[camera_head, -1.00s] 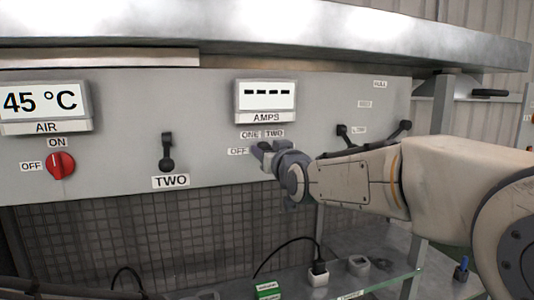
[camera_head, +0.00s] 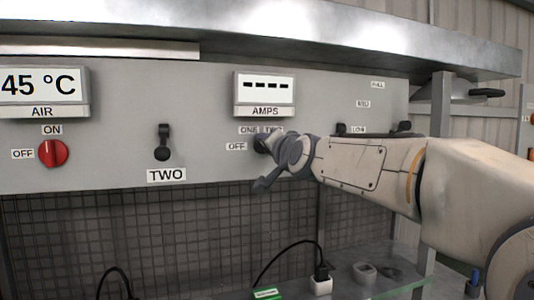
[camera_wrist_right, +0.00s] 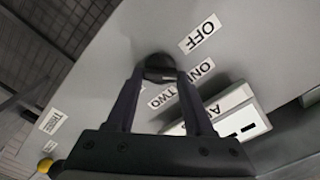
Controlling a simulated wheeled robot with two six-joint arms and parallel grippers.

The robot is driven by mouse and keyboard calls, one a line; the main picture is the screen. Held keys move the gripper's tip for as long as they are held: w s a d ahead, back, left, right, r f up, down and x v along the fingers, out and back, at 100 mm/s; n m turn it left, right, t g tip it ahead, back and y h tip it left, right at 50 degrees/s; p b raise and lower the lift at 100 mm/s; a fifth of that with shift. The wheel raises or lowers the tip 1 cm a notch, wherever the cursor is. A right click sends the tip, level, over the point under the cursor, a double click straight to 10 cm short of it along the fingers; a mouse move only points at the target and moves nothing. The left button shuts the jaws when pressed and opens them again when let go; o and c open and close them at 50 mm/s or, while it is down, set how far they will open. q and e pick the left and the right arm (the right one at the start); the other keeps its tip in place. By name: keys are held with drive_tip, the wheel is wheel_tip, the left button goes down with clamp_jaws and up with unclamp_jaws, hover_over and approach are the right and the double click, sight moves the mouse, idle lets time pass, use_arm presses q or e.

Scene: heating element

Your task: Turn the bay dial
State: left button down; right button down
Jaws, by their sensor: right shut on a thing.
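The bay dial is a small dark knob (camera_head: 260,146) on the grey panel, below the AMPS display (camera_head: 264,92) and beside the OFF, ONE and TWO labels. My right gripper (camera_head: 267,152) is at the dial and partly hides it in the head view. In the right wrist view the dark knob (camera_wrist_right: 158,66) sits between the tips of the two fingers (camera_wrist_right: 158,80), and the gripper is shut on it. The dial's pointer direction cannot be made out. The AMPS display shows dashes. My left gripper is not in view.
A red knob (camera_head: 53,153) with ON and OFF labels sits under the AIR display (camera_head: 42,90), which reads 45 °C. A black lever (camera_head: 162,142) marked TWO is between. A metal ledge (camera_head: 290,35) overhangs the panel.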

drive_tip(key=shift+m, duration=1.1)
drive_tip(key=shift+c, duration=1.4)
unclamp_jaws()
drive_tip(key=v, duration=1)
drive_tip(key=shift+s, duration=0.2)
